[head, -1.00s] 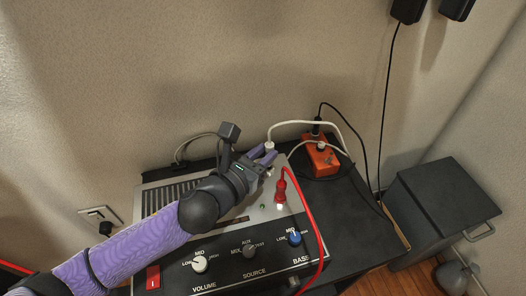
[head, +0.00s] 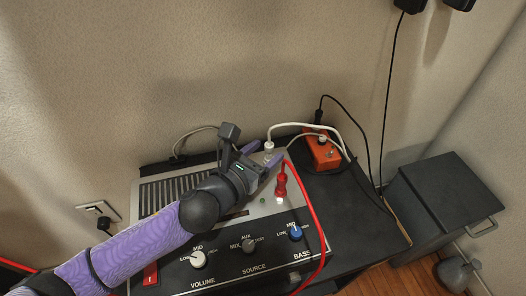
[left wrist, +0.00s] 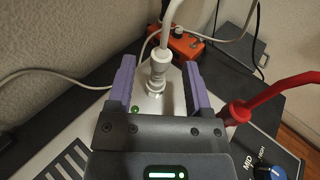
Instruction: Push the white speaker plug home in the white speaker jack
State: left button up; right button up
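The white speaker plug (head: 268,147), with a white cable rising from it, stands upright on the far right part of the amplifier's top panel. In the left wrist view the plug (left wrist: 158,66) is above a silvery collar, the white speaker jack (left wrist: 155,88); the plug's tip is hidden. I cannot tell how deep it sits. My left gripper (head: 266,152) is open, its purple fingers on either side of the plug with gaps; they also show in the left wrist view (left wrist: 159,75). My right gripper is not in view.
A red plug (head: 281,182) with a red cable stands close to the right finger. The amplifier (head: 170,200) has knobs along its front. An orange box (head: 322,153) with cables is behind right. A dark cabinet (head: 445,200) stands at the right.

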pick_arm(q)
jog(key=shift+s+a+r, duration=0.1)
jog(key=shift+s, duration=0.05)
jog(key=p+v, duration=0.3)
jog(key=v, duration=0.5)
jog(key=shift+s+a, duration=0.2)
jog(key=shift+s, duration=0.1)
jog(key=shift+s+a, duration=0.25)
jog(key=shift+s, duration=0.1)
